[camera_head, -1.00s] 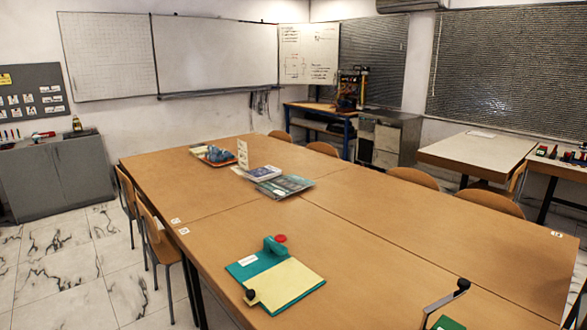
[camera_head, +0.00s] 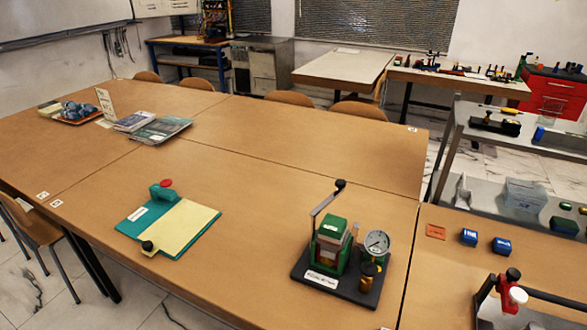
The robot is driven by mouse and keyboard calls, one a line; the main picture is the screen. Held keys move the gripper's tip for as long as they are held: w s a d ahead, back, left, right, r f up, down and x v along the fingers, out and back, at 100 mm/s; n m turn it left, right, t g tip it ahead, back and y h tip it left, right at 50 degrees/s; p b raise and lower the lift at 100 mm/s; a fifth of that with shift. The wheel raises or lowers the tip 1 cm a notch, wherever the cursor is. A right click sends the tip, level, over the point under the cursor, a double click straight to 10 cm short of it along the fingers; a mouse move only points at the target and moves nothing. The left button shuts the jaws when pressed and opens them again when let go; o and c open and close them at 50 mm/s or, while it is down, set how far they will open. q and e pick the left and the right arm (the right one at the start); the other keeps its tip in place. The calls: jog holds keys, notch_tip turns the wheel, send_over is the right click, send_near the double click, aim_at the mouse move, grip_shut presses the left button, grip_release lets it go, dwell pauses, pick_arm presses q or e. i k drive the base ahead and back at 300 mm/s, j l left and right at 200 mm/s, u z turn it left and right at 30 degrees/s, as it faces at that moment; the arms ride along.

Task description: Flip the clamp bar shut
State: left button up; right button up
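The gauge rig stands on the table at centre right, on a dark base (camera_head: 320,286) with a white label at its front edge. A round dial gauge (camera_head: 377,243) with a white face is to the right, above a brass-coloured part. Neither of my grippers is in view.
A teal and yellow board (camera_head: 180,230) lies left of the rig. Two blue blocks (camera_head: 469,237) and an orange plate (camera_head: 435,232) are on the table at right. Table around the rig's left is clear.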

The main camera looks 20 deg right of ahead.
aim_at(340, 185)
jog(key=i+j+z, duration=0.1)
jog(key=z, duration=0.3)
jog(key=i+j+z, duration=0.1)
jog(key=j+z, duration=0.3)
jog(key=i+j+z, duration=0.15)
jog(key=j, duration=0.55)
jog(key=i+j+z, duration=0.15)
jog(key=j, duration=0.6)
jog(key=j+z, duration=0.15)
jog(key=j, duration=0.9)
jog(key=i+j, duration=0.15)
jog(key=j, duration=0.25)
